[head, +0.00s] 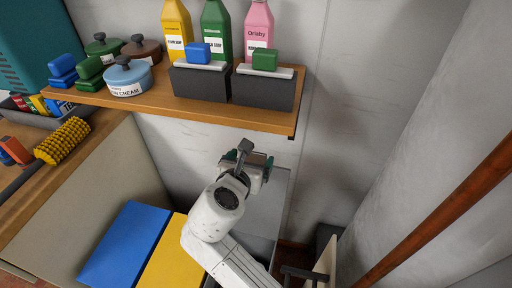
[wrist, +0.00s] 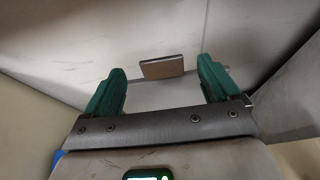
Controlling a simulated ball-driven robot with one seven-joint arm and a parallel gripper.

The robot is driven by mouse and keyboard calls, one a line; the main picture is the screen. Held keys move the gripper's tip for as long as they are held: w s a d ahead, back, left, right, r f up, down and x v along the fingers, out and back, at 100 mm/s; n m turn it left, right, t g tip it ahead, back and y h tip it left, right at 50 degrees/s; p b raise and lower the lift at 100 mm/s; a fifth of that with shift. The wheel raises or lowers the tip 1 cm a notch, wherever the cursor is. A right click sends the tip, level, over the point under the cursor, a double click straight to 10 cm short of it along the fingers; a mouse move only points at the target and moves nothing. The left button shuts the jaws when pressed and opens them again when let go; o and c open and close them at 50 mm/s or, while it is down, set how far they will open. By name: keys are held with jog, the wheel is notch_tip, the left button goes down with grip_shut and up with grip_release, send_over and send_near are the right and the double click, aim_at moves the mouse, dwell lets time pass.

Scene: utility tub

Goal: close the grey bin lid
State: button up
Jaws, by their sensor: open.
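The grey lid (head: 279,190) appears raised against the back wall, partly hidden behind my arm in the head view. In the wrist view the pale lid panel (wrist: 150,96) fills the middle, with a small grey-brown tab (wrist: 163,67) on it. My gripper (head: 250,164) is at the lid, under the shelf. Its green fingers are open and apart, and the tab shows between and beyond their tips. I cannot tell whether they touch the panel. The grey bin's opening is mostly hidden by my arm.
A blue lid (head: 127,243) and a yellow lid (head: 168,256) lie flat to the left. A wooden shelf (head: 185,108) with bottles, pots and dark boxes overhangs my gripper. A brown diagonal bar (head: 440,213) stands at the right. The left counter holds a yellow brush (head: 62,141).

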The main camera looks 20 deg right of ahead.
aim_at(255, 153)
jog(key=x, duration=0.7)
jog(key=shift+c, duration=0.2)
